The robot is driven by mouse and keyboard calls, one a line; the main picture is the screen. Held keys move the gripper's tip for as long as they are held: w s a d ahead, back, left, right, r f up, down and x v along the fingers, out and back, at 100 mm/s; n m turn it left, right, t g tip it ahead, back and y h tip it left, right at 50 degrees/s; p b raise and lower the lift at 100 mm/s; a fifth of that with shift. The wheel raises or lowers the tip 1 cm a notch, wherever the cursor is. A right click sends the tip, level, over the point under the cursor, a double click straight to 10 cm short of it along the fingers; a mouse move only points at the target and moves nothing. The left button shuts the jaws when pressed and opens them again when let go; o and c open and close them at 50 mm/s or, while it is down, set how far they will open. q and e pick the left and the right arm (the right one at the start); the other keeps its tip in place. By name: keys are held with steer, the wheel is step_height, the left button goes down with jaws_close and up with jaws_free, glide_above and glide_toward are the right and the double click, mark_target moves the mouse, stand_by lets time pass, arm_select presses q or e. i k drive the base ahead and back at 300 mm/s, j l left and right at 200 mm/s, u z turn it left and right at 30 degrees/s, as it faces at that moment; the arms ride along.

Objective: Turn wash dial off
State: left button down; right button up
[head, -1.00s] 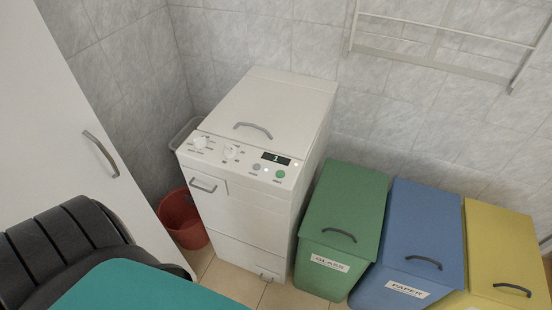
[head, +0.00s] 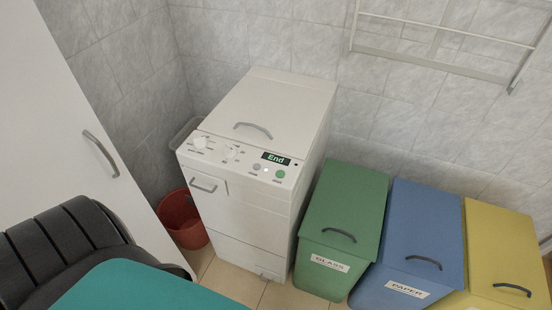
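A white top-loading washing machine (head: 262,112) stands against the tiled wall in the middle of the head view. Its sloped front panel carries a white dial (head: 200,142) at the left and another dial (head: 232,153) near the middle. The display (head: 275,158) reads "End" in green. A grey button (head: 257,167) and a green button (head: 280,174) sit below the display. The dial markings are too small to read. The lid is closed.
Green (head: 345,205), blue (head: 425,225) and yellow (head: 505,240) lidded bins stand right of the machine. A red bucket (head: 182,222) is at its left. A white cabinet door (head: 80,120) fills the left. A white rack (head: 440,35) hangs on the wall. Some floor (head: 232,285) shows before the machine.

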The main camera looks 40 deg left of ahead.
mark_target(200, 143)
steer(key=u, duration=1.1)
